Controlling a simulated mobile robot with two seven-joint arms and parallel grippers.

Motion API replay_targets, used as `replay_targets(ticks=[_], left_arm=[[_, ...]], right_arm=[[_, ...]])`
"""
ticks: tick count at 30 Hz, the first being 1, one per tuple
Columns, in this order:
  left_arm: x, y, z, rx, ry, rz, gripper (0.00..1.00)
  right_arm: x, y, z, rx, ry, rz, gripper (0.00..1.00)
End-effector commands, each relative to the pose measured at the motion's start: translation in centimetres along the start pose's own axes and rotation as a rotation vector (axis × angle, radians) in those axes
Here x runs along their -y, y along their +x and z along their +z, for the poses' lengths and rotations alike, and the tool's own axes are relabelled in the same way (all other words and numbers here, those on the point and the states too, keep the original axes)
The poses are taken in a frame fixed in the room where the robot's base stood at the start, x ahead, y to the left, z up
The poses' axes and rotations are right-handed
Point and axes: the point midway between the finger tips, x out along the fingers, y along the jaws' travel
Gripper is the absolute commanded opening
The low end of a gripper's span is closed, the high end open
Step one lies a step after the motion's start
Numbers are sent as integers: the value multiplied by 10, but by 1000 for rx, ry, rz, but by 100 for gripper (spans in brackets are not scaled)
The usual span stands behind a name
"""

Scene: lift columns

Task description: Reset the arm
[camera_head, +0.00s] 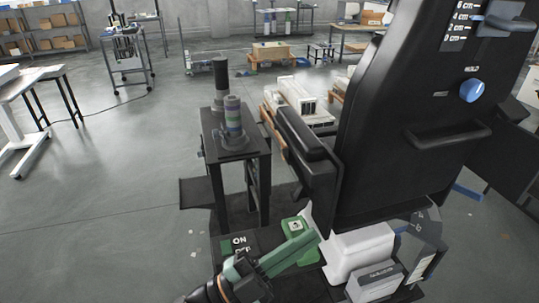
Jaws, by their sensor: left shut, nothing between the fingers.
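My left gripper (248,278) is at the bottom of the head view, dark with an orange ring behind it. It is shut and empty. It is beside the near end of a green bar (287,255), and I cannot tell whether they touch. The bar slants up to the right beside a green box (297,228) with a pale label. A dark green plate (238,243) marked ON lies just above the gripper. My right gripper is not in view.
A tall black unit (400,110) with a blue HOLD knob (473,91) fills the right. A black stand (237,150) carries upright cylinders, one with coloured bands (233,116). A white block (358,252) and a grey box (375,283) sit lower right. Open floor (110,200) lies left.

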Motion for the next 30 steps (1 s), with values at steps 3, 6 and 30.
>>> replay_targets(ticks=[3, 6, 30], left_arm=[[1, -52, 67, 325, -208, -179, 0], [-17, -111, 114, 590, -368, -285, 0], [-174, -367, 132, 1464, -945, -442, 0]], right_arm=[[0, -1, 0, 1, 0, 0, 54], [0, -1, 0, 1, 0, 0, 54], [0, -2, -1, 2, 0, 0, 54]])
